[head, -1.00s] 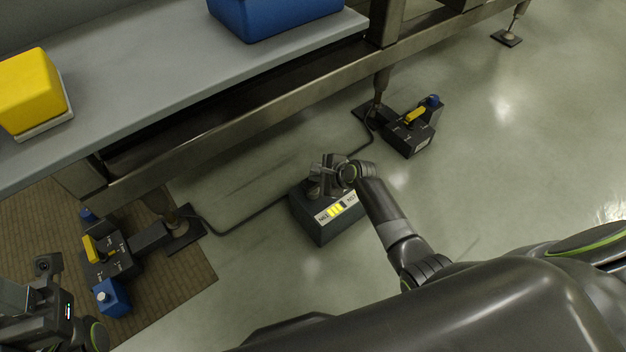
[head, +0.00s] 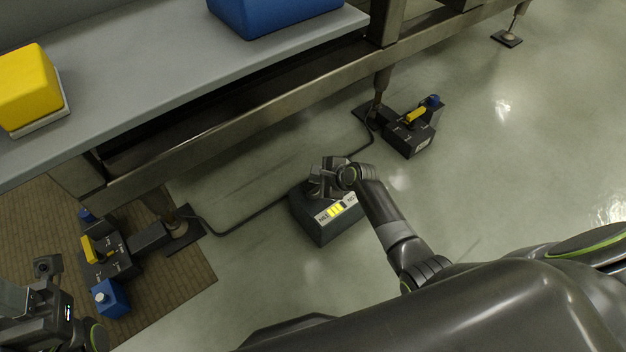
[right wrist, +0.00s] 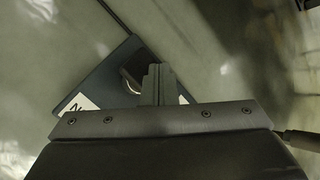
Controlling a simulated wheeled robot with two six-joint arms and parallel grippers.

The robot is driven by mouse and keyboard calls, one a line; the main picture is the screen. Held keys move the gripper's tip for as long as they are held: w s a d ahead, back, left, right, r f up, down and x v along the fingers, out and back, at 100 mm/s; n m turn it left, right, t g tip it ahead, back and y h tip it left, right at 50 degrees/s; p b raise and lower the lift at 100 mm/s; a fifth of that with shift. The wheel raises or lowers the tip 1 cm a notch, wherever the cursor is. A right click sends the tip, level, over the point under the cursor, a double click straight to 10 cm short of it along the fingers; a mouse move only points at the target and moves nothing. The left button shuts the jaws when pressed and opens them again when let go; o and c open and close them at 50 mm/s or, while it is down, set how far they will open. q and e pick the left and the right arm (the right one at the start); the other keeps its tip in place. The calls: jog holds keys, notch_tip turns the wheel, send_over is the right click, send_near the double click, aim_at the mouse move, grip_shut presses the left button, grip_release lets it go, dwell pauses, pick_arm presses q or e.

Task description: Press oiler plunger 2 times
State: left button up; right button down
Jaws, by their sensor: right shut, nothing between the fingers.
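A dark box (head: 322,228) with a white label strip and yellow bars stands on the floor in the middle of the head view. My right gripper (head: 317,184) is shut and empty over the top of this box. In the right wrist view, the shut fingers (right wrist: 157,70) point at the box top (right wrist: 98,80), beside a rounded metallic part (right wrist: 131,79) that they partly hide. I cannot tell whether they touch it or whether it is the oiler plunger. My left gripper (head: 47,268) is partly in view at the lower left; its jaw opening is unclear.
A blue block with a white knob (head: 110,298) stands beside a dark unit with a yellow lever (head: 90,249) on a brown mat (head: 190,285). A similar unit (head: 408,136) stands at the right. A cable (head: 250,219) crosses the floor below a grey bench (head: 180,75).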

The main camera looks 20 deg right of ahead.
jog(key=shift+f, duration=0.35)
jog(key=shift+r, duration=0.1)
dwell(0.4)
jog(key=shift+r+p, duration=1.4)
jog(key=shift+p, duration=0.15)
jog(key=shift+r, duration=0.15)
notch_tip(320, 180, up, 5)
jog(key=p, duration=0.6)
